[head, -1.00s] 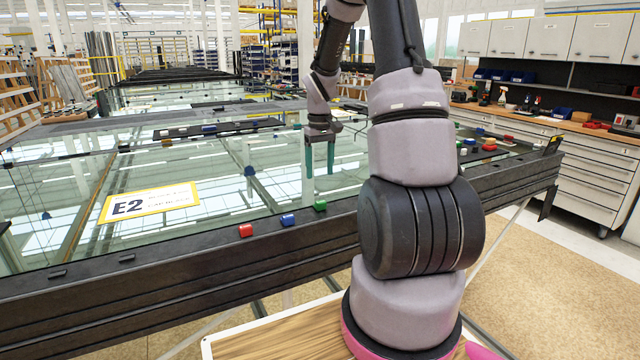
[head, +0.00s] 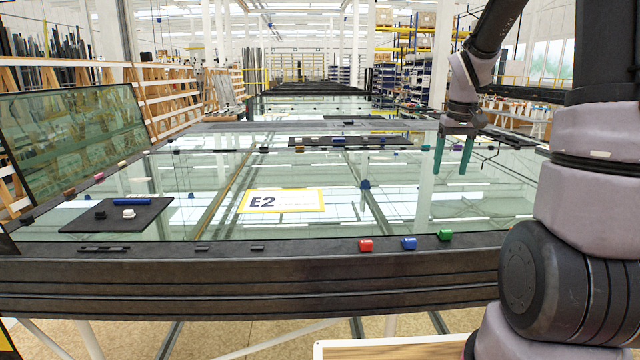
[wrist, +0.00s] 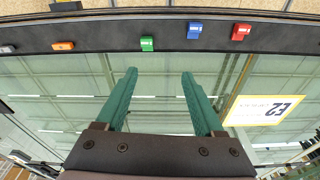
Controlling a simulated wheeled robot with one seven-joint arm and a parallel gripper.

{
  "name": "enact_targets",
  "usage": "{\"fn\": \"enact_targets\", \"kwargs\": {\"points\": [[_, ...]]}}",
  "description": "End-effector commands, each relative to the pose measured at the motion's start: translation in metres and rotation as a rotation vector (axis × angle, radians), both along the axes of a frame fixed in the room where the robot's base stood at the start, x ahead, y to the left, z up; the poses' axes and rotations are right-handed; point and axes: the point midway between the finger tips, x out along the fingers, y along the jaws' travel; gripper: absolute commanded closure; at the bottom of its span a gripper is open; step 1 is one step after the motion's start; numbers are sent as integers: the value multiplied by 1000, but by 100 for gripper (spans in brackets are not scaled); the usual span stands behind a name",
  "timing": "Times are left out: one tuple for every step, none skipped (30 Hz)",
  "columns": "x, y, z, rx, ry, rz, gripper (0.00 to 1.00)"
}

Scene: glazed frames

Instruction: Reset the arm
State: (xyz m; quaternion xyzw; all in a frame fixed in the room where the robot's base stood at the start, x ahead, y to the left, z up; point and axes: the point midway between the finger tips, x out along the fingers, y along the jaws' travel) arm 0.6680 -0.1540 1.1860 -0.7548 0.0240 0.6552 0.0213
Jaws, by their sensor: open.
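My gripper (head: 454,156) has two teal fingers and hangs over the right part of the glass table, pointing down. It is open and empty. In the wrist view my gripper (wrist: 157,95) shows its fingers wide apart with only glass between them. Ahead of the fingertips in that view, a green block (wrist: 147,43), a blue block (wrist: 194,30) and a red block (wrist: 241,32) sit on the dark frame edge, apart from the fingers. In the head view the red block (head: 365,245), blue block (head: 409,243) and green block (head: 445,235) line the near edge.
The E2 sign (head: 282,201) lies on the glass. A dark mat (head: 95,218) at the left holds a blue bar (head: 132,201) and small pieces. A long dark strip (head: 348,141) lies farther back. An orange block (wrist: 63,46) sits on the edge in the wrist view.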

Motion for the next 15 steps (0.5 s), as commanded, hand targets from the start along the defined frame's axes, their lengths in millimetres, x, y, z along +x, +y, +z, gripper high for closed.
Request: {"fn": "enact_targets", "kwargs": {"points": [[-13,10,23,3,-43,-19,30],[-21,15,33,9,-64,-33,30],[-31,22,45,18,-91,-51,30],[-40,27,54,23,-112,-64,30],[-48,32,63,32,-133,-77,30],[-59,38,74,45,-161,-95,30],[-68,42,81,54,-181,-107,30],[-77,47,89,66,-202,-120,30],[-89,53,97,82,-229,-136,30],[-98,57,104,94,-249,-148,30],[-107,62,109,109,-268,-159,30],[-120,67,116,128,-295,-175,30],[-129,71,121,144,-314,-184,30],[-138,74,124,160,-331,-195,30],[-149,79,129,181,-353,-207,30]]}}
